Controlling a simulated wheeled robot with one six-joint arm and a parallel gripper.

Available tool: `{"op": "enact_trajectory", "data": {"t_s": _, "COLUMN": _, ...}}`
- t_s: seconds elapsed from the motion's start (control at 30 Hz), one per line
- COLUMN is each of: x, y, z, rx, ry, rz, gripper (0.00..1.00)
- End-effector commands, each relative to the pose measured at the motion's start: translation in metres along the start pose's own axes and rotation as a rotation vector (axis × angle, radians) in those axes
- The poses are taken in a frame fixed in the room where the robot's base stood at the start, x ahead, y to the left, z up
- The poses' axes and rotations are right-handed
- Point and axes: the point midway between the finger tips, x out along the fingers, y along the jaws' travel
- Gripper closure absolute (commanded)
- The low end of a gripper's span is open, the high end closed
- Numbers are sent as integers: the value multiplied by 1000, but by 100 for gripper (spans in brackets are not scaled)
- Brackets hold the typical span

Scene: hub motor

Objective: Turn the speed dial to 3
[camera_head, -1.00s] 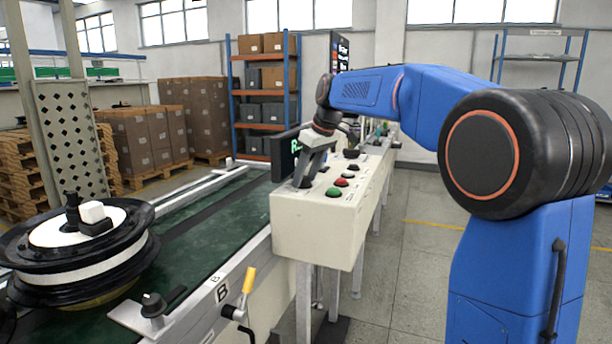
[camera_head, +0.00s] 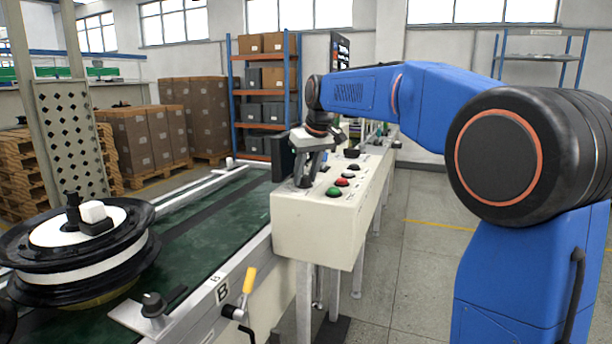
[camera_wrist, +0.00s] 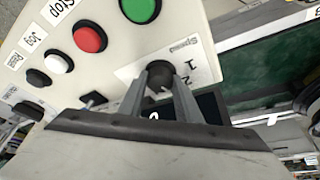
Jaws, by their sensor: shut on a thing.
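The speed dial (camera_wrist: 160,76) is a small dark knob on a white label plate of the cream control panel (camera_wrist: 110,50). "Speed" and the digits 1 and 2 can be read beside it in the wrist view; a 3 cannot be made out. My gripper (camera_wrist: 160,88) is shut on the dial, one finger at each side. In the head view my gripper (camera_head: 304,182) points down at the near left corner of the control panel (camera_head: 312,229), and its fingers hide the dial. I cannot tell which digit the dial points to.
A green button (camera_wrist: 140,8), a red button (camera_wrist: 89,38), a white button (camera_wrist: 58,63) and black buttons sit close by on the panel. A dark screen (camera_head: 281,157) stands behind my gripper. A wheel hub (camera_head: 77,243) lies on the green conveyor (camera_head: 215,220) at left.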

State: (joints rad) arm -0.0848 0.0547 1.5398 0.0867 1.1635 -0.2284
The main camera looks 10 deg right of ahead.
Motion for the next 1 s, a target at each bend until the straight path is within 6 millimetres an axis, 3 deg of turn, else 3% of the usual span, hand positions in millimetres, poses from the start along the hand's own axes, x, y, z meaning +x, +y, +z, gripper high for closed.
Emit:
{"op": "enact_trajectory", "data": {"t_s": 0.4, "x": -1, "y": -1, "z": 0, "rx": 162, "ry": 2, "rz": 68, "gripper": 92}}
{"op": "enact_trajectory", "data": {"t_s": 0.87, "x": -1, "y": -1, "z": 0, "rx": 179, "ry": 2, "rz": 75, "gripper": 92}}
{"op": "enact_trajectory", "data": {"t_s": 0.9, "x": -1, "y": -1, "z": -1, "rx": 179, "ry": 2, "rz": 75, "gripper": 67}}
{"op": "enact_trajectory", "data": {"t_s": 0.97, "x": -1, "y": -1, "z": 0, "rx": 179, "ry": 1, "rz": 74, "gripper": 53}}
{"op": "enact_trajectory", "data": {"t_s": 1.0, "x": 0, "y": -1, "z": 0, "rx": 179, "ry": 1, "rz": 74, "gripper": 51}}
